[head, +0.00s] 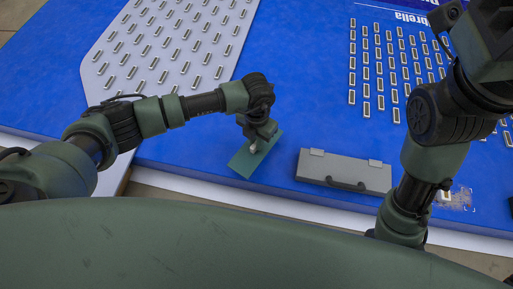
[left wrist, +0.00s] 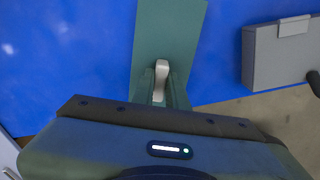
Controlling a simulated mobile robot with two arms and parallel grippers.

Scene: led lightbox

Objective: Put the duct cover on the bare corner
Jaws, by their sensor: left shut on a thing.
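A flat green plate, which I take to be the duct cover (head: 243,163), is held below my left gripper (head: 256,142) over the near edge of the blue panel. In the left wrist view the plate (left wrist: 172,30) extends forward from the jaws, and the left gripper (left wrist: 160,95) is shut around its pale upright handle (left wrist: 161,70). A small patch with tangled marks (head: 457,199), possibly the bare corner, shows at the right near edge of the blue panel, partly behind my right arm. My right gripper is not clearly in view.
A grey case (head: 345,170) with a handle lies right of the plate on the blue panel (head: 300,100). A white panel with rows of small LED modules (head: 160,50) is at the upper left; more modules (head: 385,60) sit upper right. Free blue space lies between them.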

